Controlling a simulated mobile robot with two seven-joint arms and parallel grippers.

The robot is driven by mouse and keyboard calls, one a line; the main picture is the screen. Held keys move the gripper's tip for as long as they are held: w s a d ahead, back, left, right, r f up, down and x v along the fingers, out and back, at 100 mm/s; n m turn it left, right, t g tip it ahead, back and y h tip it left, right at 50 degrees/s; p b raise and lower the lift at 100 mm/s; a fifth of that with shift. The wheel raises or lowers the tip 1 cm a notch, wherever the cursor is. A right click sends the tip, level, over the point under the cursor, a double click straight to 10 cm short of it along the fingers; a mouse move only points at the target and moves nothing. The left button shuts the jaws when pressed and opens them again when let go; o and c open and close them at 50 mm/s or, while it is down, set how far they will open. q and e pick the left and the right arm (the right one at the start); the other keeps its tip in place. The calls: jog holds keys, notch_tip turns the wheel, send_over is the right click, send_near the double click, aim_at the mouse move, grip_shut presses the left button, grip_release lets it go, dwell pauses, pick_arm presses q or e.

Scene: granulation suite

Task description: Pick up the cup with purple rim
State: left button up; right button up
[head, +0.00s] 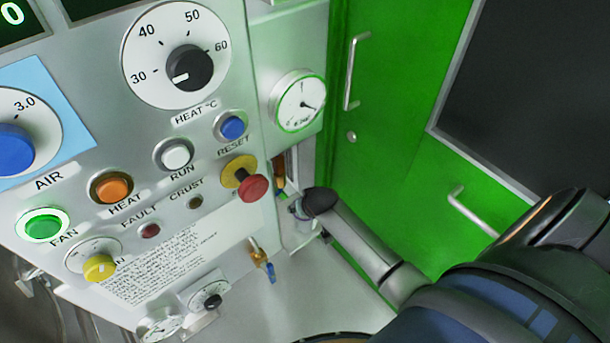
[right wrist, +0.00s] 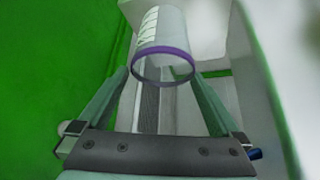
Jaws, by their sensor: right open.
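The cup with the purple rim (right wrist: 164,28) is in the right wrist view, a pale cylinder with graduation marks on its side. Its purple-rimmed open end faces my camera. My right gripper (right wrist: 163,74) is open, with its two fingers on either side of the cup's rim end and a visible gap to each side. Whether the fingertips reach past the rim is hard to tell. In the head view my right arm reaches from the lower right into a narrow recess (head: 296,235) beside the panel; the cup cannot be made out there. My left gripper is not in view.
The grey control panel (head: 200,228) with dials and buttons is left of the recess. A red emergency knob (head: 253,188) and a brass valve with blue handle (head: 262,260) project close to my arm. A green cabinet (head: 390,130) with handles stands right.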

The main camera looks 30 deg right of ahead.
jog(key=x, duration=0.2)
jog(key=b+x, duration=0.1)
jog(key=x, duration=0.1)
jog(key=shift+s+a+f, duration=0.15)
jog(key=shift+s+a, duration=0.1)
jog(key=shift+s, duration=0.05)
jog(key=shift+w+d+f, duration=0.15)
jog(key=shift+w+f, duration=0.25)
jog(key=shift+f, duration=0.15)
jog(key=c, duration=1)
